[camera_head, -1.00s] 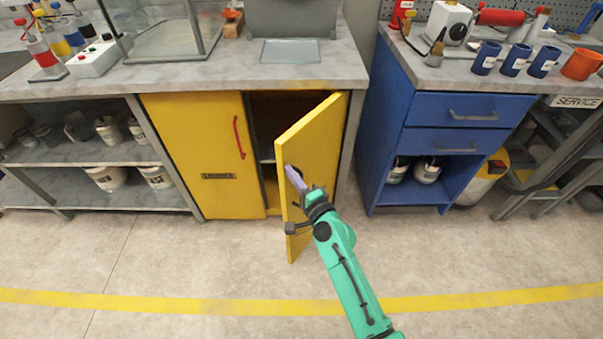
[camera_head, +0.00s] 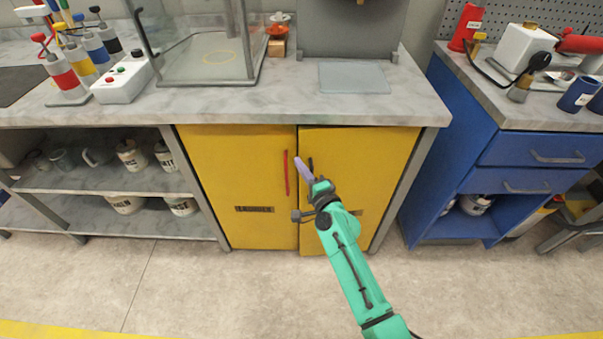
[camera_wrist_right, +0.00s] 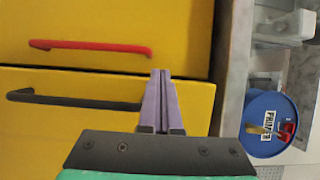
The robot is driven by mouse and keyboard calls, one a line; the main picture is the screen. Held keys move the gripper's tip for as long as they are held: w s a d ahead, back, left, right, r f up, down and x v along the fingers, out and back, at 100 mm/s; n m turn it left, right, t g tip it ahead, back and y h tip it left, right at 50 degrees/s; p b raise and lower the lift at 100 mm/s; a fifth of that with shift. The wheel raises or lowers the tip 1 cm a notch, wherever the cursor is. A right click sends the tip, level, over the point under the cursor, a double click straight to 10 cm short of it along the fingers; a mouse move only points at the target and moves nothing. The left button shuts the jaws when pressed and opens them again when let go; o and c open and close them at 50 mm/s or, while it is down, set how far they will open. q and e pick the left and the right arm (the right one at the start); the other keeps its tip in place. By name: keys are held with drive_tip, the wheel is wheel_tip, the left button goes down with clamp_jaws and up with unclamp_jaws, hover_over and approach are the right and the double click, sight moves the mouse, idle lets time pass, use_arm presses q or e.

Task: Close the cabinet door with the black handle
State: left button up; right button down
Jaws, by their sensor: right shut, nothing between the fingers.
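The yellow cabinet door with the black handle (camera_head: 375,160) is the right-hand door and looks flush, or nearly flush, with the cabinet front. Its black handle (camera_wrist_right: 75,99) shows in the right wrist view, partly hidden behind my fingers. The left-hand yellow door (camera_head: 238,175) with the red handle (camera_head: 286,172) is shut. My right gripper (camera_head: 300,162) is at the right door near its black handle. Its purple fingers also show in the right wrist view (camera_wrist_right: 162,85), together and empty; whether they touch the door I cannot tell. My left gripper is not in view.
A grey worktop (camera_head: 230,108) with a glass box and a control box lies above the doors. Open shelves with tins (camera_head: 130,155) stand to the left and a blue drawer unit (camera_head: 505,165) to the right. The floor in front is clear.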

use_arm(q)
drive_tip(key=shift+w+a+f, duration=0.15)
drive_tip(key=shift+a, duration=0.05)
use_arm(e)
drive_tip(key=shift+w+a, duration=0.2)
drive_tip(key=shift+w, duration=0.65)
